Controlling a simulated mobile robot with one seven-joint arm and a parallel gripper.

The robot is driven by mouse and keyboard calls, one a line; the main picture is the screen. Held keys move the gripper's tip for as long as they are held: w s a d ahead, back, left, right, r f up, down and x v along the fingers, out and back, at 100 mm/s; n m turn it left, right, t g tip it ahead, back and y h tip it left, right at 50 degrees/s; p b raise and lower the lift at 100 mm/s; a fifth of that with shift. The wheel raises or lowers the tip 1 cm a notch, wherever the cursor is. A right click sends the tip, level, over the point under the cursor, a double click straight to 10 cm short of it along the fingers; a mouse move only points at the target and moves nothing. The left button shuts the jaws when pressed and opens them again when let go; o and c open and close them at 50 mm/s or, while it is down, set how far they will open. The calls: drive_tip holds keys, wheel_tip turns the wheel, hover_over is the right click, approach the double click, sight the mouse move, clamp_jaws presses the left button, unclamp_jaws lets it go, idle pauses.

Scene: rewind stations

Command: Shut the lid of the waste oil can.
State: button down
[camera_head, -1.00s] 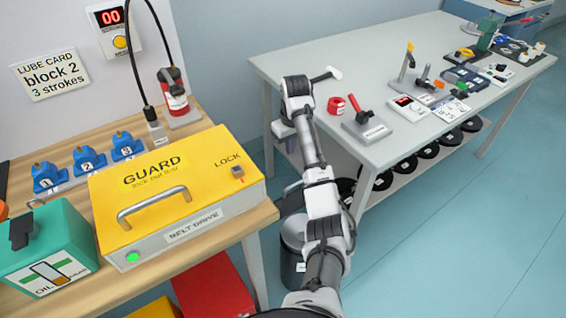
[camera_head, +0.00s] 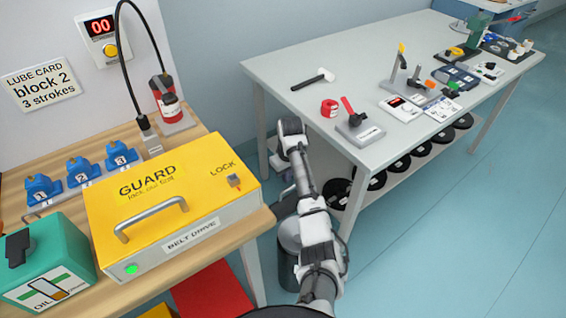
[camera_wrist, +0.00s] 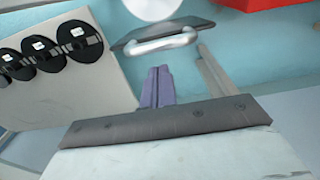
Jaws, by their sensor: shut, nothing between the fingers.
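The waste oil can (camera_head: 286,272) is a grey cylinder on the floor between the two benches, partly hidden by my arm. A dark flat piece (camera_head: 284,205), which looks like its raised lid, shows above it beside my arm. In the wrist view a dark plate with a silver handle (camera_wrist: 165,41), likely this lid, lies beyond my fingers. A pale round shape (camera_wrist: 153,8) behind it may be the can's top; I cannot tell. My gripper (camera_wrist: 160,70) is shut and empty, its fingertips pointing toward the plate. Whether they touch it is unclear. My arm hides the gripper in the head view.
The wooden bench with the yellow guard box (camera_head: 165,195) stands left of the can. A red bin (camera_head: 212,290) is under it. The grey table (camera_head: 300,70) stands right, with black reels (camera_head: 376,180) on its lower shelf. Open floor lies to the right.

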drive_tip(key=shift+s+d+f, duration=0.2)
drive_tip(key=shift+s+d, duration=0.05)
drive_tip(key=shift+s, duration=0.1)
drive_tip(key=shift+s, duration=0.15)
drive_tip(key=shift+s+d+f+t+y, duration=0.1)
drive_tip(key=shift+s+d+t+y, duration=0.5)
drive_tip(key=shift+s+t, duration=0.1)
drive_tip(key=s+d+f+t+y+b, duration=0.3)
drive_tip(key=s+d+f+t+b, duration=0.25)
drive_tip(key=s, duration=0.45)
drive_tip(key=s+d+f+t+y+b, duration=0.1)
drive_tip(key=s+d+f+b, duration=0.2)
drive_tip(key=f+b, duration=0.3)
drive_tip(key=s+d+f+t+y+b, duration=0.1)
drive_tip(key=s+d+f+b, duration=0.3)
drive_tip(key=f+b, duration=0.2)
drive_tip(key=shift+f, duration=0.75)
